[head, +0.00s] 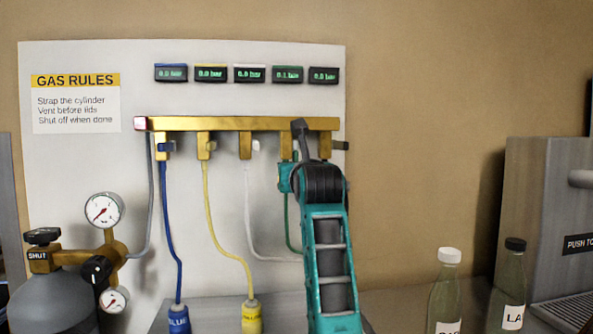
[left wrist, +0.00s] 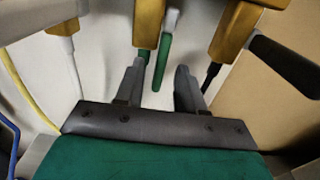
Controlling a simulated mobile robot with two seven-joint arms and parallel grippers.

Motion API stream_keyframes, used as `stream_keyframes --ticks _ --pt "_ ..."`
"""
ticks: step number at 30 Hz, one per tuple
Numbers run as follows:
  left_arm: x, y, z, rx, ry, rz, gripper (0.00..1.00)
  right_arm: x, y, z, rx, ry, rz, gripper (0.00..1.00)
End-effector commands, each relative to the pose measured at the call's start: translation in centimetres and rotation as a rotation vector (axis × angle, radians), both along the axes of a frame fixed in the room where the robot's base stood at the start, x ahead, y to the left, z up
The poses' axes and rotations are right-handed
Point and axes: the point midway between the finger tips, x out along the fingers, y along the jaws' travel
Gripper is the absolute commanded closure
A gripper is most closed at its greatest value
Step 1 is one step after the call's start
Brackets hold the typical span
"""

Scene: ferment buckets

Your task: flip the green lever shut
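The green lever (left wrist: 162,62) hangs from a pale stub beside one brass valve on the manifold (head: 228,124). In the left wrist view it lies ahead of my left gripper (left wrist: 160,72), in line with the gap between the two fingers. The fingers are apart and nothing is visibly clamped. In the head view my left gripper (head: 298,124) reaches up to the fourth valve, and my teal wrist hides most of it. The green hose (left wrist: 141,62) hangs from that valve, close to the left finger. My right gripper is not in view.
A black lever (left wrist: 285,65) sticks out just right of the gripper. The white lever (head: 256,146) and white hose (head: 248,205) are left of it. Pressure displays (head: 289,74) sit above; the fourth reads 0.1 bar. Bottles (head: 446,295) stand lower right, a gas cylinder (head: 55,300) lower left.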

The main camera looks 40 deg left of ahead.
Motion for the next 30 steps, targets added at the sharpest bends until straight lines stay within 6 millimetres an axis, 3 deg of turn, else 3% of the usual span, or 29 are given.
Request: stream_keyframes --ticks 5,14,26,30 --pt "0.83 1.13 -0.02 0.0 0.001 0.002 0.62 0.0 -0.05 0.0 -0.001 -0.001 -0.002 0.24" --pt "0.98 1.28 -0.04 0.0 0.0 0.001 0.62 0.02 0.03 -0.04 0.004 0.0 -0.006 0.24" --pt "0.97 1.23 -0.05 0.0 0.001 0.001 0.99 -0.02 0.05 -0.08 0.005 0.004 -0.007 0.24" --pt "0.97 1.23 -0.05 0.0 0.001 0.001 1.0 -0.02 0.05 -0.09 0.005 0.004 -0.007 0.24"
